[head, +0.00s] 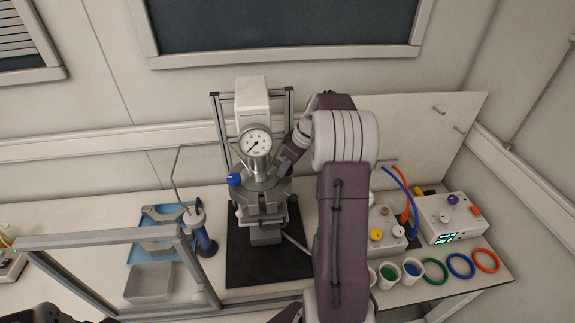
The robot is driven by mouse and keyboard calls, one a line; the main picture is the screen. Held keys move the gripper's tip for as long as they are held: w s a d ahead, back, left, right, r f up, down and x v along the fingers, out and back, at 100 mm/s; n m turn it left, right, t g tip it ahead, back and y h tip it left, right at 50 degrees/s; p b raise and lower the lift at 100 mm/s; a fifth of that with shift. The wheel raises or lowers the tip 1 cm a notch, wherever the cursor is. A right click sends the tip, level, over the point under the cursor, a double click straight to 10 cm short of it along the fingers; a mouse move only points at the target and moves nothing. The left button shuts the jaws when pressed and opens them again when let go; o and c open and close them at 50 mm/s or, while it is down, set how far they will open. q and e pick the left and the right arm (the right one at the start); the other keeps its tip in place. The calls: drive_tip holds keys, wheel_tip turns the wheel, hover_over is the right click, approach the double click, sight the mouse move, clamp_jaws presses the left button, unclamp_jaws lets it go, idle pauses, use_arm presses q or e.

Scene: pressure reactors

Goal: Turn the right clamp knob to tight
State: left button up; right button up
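The pressure reactor (264,200) stands upright on a black base plate (248,271), with a round dial gauge (256,141) on its front and a white block on top. A blue knob (234,180) shows on the reactor's left side. My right arm comes up from the bottom and bends over to the reactor's right side. My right gripper (287,162) is at the upper right of the vessel head, close to it. The right clamp knob cannot be made out; my gripper and arm cover that area. Its fingertips are too small to read.
A grey framed shield (105,238) stands at the front left. Behind it are a blue tray (136,254) and a clear bin (149,283). Control boxes (446,217), cups (411,270) and coloured rings (461,265) sit right of my arm. A white panel (455,133) stands behind.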

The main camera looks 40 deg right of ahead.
clamp_jaws()
drive_tip(key=shift+f+m+h+b, duration=0.1)
drive_tip(key=shift+m+h+b, duration=0.2)
drive_tip(key=shift+m+b, duration=0.35)
drive_tip(key=shift+a+m+h, duration=0.1)
drive_tip(key=shift+m+h, duration=0.2)
drive_tip(key=shift+m, duration=0.55)
drive_tip(key=shift+r, duration=0.2)
drive_tip(key=o, duration=0.7)
unclamp_jaws()
drive_tip(key=shift+t, duration=0.3)
drive_tip(key=shift+s, duration=0.1)
